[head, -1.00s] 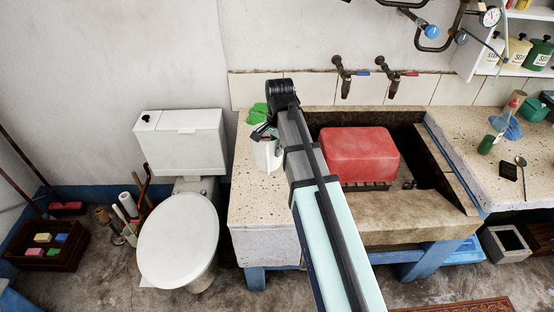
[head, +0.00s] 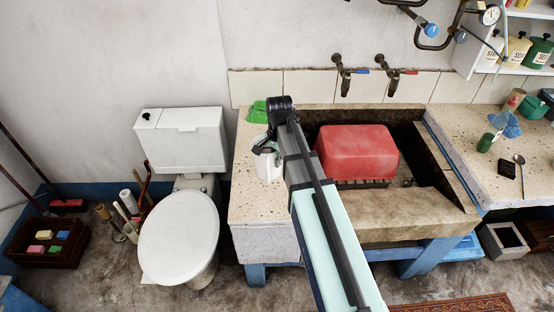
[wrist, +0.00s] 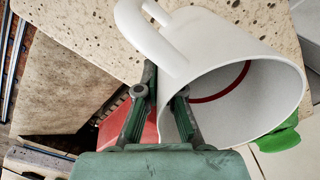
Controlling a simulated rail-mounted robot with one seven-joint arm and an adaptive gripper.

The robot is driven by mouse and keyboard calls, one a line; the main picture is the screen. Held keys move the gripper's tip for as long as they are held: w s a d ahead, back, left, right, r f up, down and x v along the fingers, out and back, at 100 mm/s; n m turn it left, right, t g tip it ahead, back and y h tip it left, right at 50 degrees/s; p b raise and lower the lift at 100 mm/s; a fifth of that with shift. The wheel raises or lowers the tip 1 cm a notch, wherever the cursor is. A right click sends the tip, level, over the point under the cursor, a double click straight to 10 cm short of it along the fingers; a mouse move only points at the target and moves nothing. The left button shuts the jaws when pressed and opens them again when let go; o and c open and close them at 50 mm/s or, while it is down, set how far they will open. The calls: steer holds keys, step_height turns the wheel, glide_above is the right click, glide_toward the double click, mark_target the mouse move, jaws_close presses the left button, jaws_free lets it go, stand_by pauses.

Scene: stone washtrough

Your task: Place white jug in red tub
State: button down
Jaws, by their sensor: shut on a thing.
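The white jug (head: 268,170) is over the left stone counter in the head view, partly hidden by my arm. In the wrist view the jug (wrist: 240,60) lies tilted across the picture, its open mouth facing the camera and its handle at upper left. My gripper (wrist: 163,100) is shut on the jug's wall near the rim, below the handle. It also shows in the head view (head: 265,147). I cannot tell whether the jug touches the counter. The red tub (head: 362,150) sits in the stone trough, right of my arm; a bit of it (wrist: 113,126) shows behind my left finger.
A green cloth (head: 257,112) lies at the counter's back left. Two taps (head: 342,75) hang over the trough (head: 420,222). The right counter (head: 478,150) holds a green cup, a sponge and a spoon. A toilet (head: 180,235) stands at left.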

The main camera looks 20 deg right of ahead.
steer(key=c, duration=1.3)
jaws_free()
step_height(320, 180, up, 12)
steer(key=shift+s+d+f+b, duration=0.15)
steer(key=shift+f+b, duration=0.1)
steer(key=shift+b, duration=0.6)
steer(key=shift+o, duration=1)
steer(key=shift+r, duration=0.35)
